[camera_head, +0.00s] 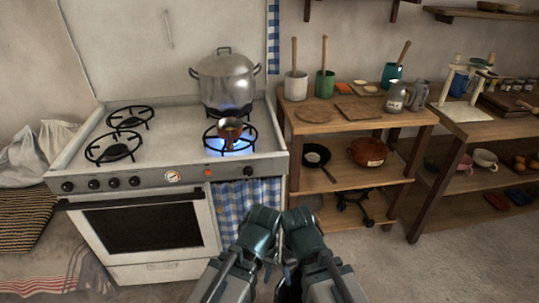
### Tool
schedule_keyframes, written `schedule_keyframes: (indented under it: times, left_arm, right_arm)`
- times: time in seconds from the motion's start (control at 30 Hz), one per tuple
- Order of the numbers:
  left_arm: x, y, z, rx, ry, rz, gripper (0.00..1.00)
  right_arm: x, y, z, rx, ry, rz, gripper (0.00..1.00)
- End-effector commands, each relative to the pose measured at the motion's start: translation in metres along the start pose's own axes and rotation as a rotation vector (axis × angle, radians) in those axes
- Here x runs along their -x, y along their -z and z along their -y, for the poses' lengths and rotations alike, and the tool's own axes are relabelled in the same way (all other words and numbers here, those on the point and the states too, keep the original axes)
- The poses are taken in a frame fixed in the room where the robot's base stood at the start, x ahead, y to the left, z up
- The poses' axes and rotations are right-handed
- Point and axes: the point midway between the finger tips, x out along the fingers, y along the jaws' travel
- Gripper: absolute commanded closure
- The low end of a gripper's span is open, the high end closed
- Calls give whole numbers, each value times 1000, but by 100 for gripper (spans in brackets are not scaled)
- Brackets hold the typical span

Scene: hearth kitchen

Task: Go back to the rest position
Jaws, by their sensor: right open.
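Both my arms come in at the bottom centre of the head view, folded close together in front of the stove and the shelf. My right gripper (289,272) is low between the arm links. It is open, and I see nothing held in it. My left gripper (268,272) is close beside it and mostly hidden by my own arm links. I cannot tell whether its jaws are open or shut. Both grippers look apart from the furniture.
A white stove (150,235) stands left, with a lit burner under a small copper pot (230,130) and a large lidded pot (225,80) behind. A wooden shelf (350,118) with crocks and pans stands right. The floor (400,270) at lower right is clear.

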Motion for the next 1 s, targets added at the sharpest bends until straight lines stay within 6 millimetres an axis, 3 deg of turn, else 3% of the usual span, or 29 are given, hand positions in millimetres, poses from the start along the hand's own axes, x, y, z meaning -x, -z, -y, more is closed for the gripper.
schedule_keyframes:
  times: [0.03, 0.4, 0.5, 0.63, 1.0]
  left_arm:
    - [17, -1, 2, 1, 0, 0, 41]
    - [127, -7, 12, 2, 1, -1, 41]
    - [150, -9, 14, 2, 1, -1, 41]
    - [159, -9, 15, 2, 1, -1, 41]
    - [155, -9, 15, 2, 1, -1, 41]
  right_arm:
    - [17, -1, -2, 0, 0, 0, 22]
    - [127, -8, -12, -1, 0, 0, 22]
    - [150, -9, -14, -1, 0, 0, 22]
    - [159, -9, -15, -1, 0, 0, 22]
    - [155, -9, -15, -1, 0, 0, 22]
